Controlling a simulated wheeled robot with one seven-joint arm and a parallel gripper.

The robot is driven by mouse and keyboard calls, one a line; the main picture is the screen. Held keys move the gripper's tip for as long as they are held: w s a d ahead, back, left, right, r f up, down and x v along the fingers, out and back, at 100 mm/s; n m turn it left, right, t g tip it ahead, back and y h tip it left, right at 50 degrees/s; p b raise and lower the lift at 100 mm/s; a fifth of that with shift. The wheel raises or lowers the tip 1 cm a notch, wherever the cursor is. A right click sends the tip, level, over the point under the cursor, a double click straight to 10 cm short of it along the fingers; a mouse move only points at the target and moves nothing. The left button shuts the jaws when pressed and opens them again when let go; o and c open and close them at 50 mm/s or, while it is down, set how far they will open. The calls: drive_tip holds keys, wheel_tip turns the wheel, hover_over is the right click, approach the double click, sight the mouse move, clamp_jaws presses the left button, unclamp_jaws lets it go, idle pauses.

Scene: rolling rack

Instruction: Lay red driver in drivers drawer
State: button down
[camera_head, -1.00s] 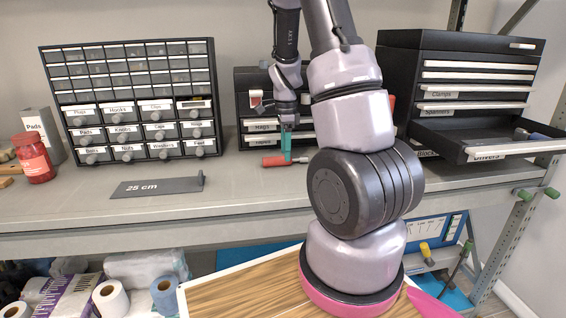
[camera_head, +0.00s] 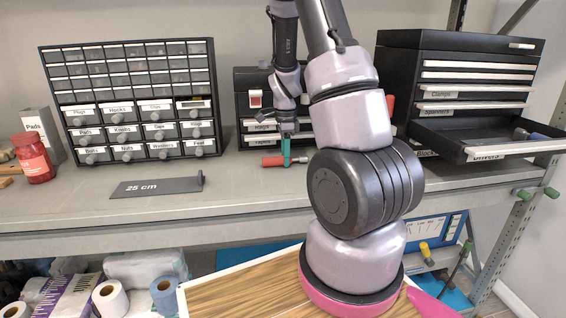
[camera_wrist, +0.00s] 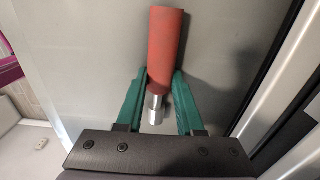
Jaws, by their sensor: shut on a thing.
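The red driver (camera_head: 272,161) is held in my gripper (camera_head: 286,158) just above or at the bench top, in front of the small tool chest. In the wrist view the driver's red handle (camera_wrist: 166,50) sits between the green fingertips (camera_wrist: 160,80), with a silver metal part below it. The drivers drawer (camera_head: 500,152) is pulled open at the bottom of the black cabinet on the right.
A small-parts cabinet (camera_head: 130,98) stands at the back left. A grey 25 cm plate (camera_head: 155,188) lies on the bench (camera_head: 230,200). A red jar (camera_head: 34,158) is at far left. My arm stands between the gripper and the open drawer in the head view.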

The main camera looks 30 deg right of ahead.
drive_tip(key=shift+r, duration=0.1)
drive_tip(key=shift+r, duration=2.95)
